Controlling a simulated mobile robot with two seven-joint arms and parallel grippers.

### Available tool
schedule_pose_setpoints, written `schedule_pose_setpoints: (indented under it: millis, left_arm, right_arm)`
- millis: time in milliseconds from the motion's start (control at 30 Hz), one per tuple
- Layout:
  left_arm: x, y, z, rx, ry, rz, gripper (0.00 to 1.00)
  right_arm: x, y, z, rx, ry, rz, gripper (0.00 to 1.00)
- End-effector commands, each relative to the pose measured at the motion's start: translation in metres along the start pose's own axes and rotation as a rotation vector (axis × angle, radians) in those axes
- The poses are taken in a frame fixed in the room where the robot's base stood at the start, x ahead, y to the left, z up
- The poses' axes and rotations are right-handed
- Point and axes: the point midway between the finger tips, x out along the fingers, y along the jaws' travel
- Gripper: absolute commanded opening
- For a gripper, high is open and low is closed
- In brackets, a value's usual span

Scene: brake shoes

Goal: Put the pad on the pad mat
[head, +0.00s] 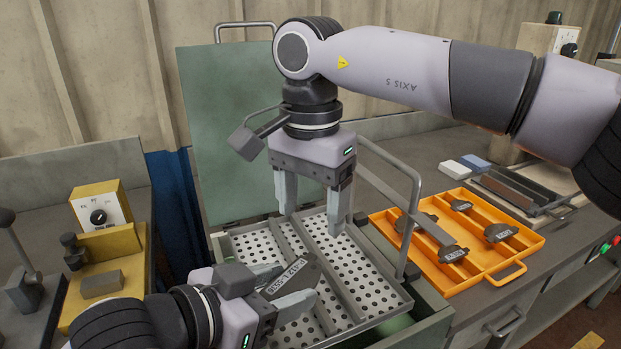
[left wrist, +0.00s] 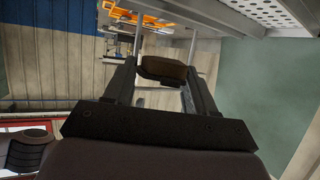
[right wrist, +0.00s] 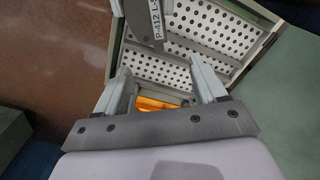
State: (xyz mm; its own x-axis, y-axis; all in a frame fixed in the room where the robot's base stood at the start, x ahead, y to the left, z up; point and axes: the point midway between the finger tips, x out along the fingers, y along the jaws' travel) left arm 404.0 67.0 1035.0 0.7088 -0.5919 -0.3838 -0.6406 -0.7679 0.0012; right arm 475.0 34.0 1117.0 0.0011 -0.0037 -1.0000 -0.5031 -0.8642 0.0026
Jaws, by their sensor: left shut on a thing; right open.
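My left gripper (head: 284,284) is shut on a dark pad (head: 306,279) with a white label reading P-412. The pad is held over the perforated basket (head: 245,245). In the left wrist view the pad (left wrist: 165,70) sits between the two fingers. In the right wrist view its labelled face (right wrist: 157,22) shows at the top. My right gripper (head: 313,205) is open and empty, upright with fingers down over the basket, behind the pad. In the right wrist view its fingers (right wrist: 165,90) are spread. I cannot tell which surface is the pad mat.
A green lid (head: 230,120) stands up behind the basket. A metal handle (head: 413,205) rises at the basket's right. An orange tray (head: 480,277) holds several labelled dark parts. A rack with dark strips (head: 510,188) is behind it. A yellow fixture (head: 110,240) stands at left.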

Motion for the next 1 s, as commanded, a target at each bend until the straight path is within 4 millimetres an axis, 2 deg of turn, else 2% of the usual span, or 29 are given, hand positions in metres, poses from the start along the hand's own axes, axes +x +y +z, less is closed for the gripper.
schedule_pose_setpoints:
  millis: [100,333,500,800,833,867,1000]
  left_arm:
    - [0.0,0.0,-0.001,0.001,0.003,0.0,0.08]
    - [0.0,0.0,-0.001,0.001,0.004,0.0,0.08]
    - [0.0,0.0,-0.001,0.001,0.004,0.0,0.08]
    - [0.0,0.0,-0.001,0.001,0.003,0.0,0.08]
    - [0.0,0.0,-0.001,0.001,0.003,0.0,0.08]
    - [0.0,0.0,-0.001,0.001,0.003,0.0,0.08]
    - [0.0,0.001,-0.001,0.0,0.004,0.002,0.08]
  right_arm:
    - [0.025,0.0,0.001,0.0,-0.003,0.001,0.71]
    - [0.06,0.0,0.001,0.001,-0.003,0.001,0.71]
    - [0.072,0.0,0.001,0.002,-0.003,-0.001,0.71]
    - [0.074,0.0,0.001,0.002,-0.003,-0.002,0.71]
    - [0.074,0.0,0.001,0.002,-0.003,-0.002,0.68]
    - [0.074,0.0,0.001,0.002,-0.003,-0.002,0.58]
    - [0.074,-0.001,0.001,0.001,-0.003,-0.004,0.12]
